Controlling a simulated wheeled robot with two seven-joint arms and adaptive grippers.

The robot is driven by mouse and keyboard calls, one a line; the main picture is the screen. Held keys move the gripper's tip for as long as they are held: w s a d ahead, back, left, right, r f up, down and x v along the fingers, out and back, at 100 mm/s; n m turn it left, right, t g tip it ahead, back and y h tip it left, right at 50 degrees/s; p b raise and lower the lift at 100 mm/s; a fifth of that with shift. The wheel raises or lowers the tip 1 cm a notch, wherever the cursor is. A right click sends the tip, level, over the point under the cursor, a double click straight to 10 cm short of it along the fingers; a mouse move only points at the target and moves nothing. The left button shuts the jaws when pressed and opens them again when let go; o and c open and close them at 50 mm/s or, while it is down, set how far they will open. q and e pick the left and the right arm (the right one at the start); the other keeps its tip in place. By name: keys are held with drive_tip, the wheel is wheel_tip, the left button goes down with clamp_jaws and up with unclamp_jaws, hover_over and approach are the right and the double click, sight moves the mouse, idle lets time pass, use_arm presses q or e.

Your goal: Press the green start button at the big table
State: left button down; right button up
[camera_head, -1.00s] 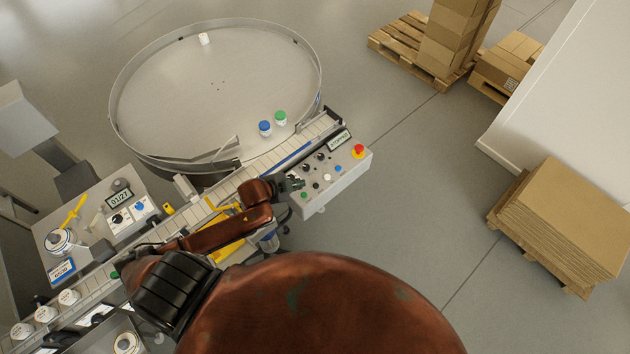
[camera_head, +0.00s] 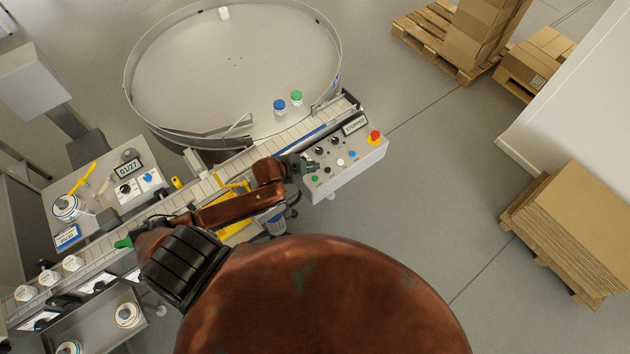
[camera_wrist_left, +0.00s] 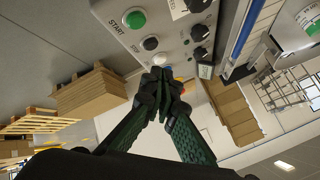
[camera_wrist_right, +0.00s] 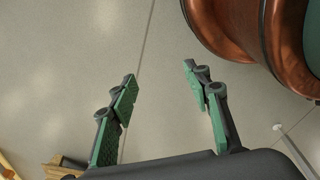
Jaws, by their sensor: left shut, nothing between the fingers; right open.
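The green start button (camera_head: 314,179) sits at the near left corner of the grey control box beside the big round table (camera_head: 215,75). My left gripper (camera_head: 311,168) is shut and empty, close to the button. In the left wrist view its joined fingertips (camera_wrist_left: 163,74) are below and right of the button, visibly apart from it in the picture. The exact gap cannot be told. My right gripper (camera_wrist_right: 158,82) is open and empty over bare floor.
The control box (camera_head: 348,172) also carries a red knob (camera_head: 375,137), several other buttons and a display (camera_head: 355,124) reading STOPPED. A conveyor (camera_head: 200,190) runs alongside. Blue-lidded (camera_head: 280,106) and green-lidded (camera_head: 296,97) jars stand on the round table. Floor to the right is clear before the pallets.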

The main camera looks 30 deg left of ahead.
sight(314, 179)
use_arm(q)
wheel_tip(314, 179, down, 4)
drive_tip(key=b, duration=0.3)
drive_tip(key=shift+f+b, duration=0.55)
drive_tip(key=shift+f, duration=0.35)
use_arm(e)
drive_tip(key=shift+s+f, duration=0.3)
drive_tip(key=shift+f, duration=0.55)
drive_tip(key=shift+s+f, duration=0.3)
drive_tip(key=shift+f, duration=0.55)
drive_tip(key=shift+s+f, duration=0.3)
drive_tip(key=shift+f, duration=0.55)
use_arm(q)
drive_tip(key=shift+f, duration=0.45)
use_arm(e)
drive_tip(key=shift+s, duration=0.1)
